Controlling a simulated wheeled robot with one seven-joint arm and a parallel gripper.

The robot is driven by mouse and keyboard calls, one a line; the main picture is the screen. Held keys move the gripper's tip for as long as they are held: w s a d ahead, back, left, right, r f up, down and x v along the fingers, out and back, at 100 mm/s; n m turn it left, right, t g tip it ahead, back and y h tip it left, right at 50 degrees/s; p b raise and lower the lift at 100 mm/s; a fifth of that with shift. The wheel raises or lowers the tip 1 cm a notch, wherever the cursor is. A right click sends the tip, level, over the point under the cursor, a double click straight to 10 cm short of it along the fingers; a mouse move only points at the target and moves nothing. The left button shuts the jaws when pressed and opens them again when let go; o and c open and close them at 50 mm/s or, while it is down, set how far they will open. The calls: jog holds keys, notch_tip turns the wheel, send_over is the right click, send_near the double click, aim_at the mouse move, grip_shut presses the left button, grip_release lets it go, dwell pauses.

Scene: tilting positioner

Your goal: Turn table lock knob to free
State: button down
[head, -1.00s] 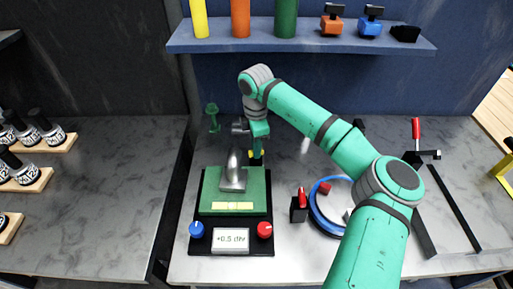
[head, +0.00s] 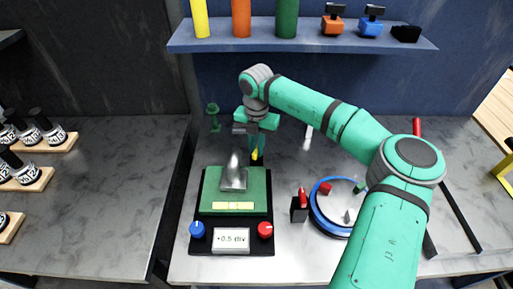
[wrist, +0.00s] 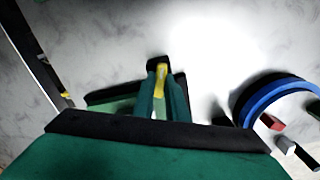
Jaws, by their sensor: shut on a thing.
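A yellow lever-like knob (head: 254,155), which I take for the table lock knob, stands just behind the positioner's green tilting table (head: 206,205). In the wrist view the yellow knob (wrist: 160,80) lies between my fingers, with a black block around and behind it. My gripper (wrist: 161,92) is shut on it. In the head view my gripper (head: 256,150) points down, and its fingers partly hide the knob. Any lock markings are hidden or too small to read. The table bears a grey metal piece (head: 233,181).
The positioner's front has a blue knob (head: 197,229), a red knob (head: 265,229) and a display (head: 231,239) reading "+0.5 div". To the right stand a black block with a red lever (head: 299,208) and a blue-rimmed round tray (head: 318,216). A shelf (head: 300,45) hangs behind my arm.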

aim_at(256, 150)
jog(key=shift+n, duration=2.2)
jog(key=c, duration=1.8)
grip_release()
jog(key=shift+o, duration=0.2)
notch_tip(256, 150, up, 8)
jog(key=shift+f, duration=0.2)
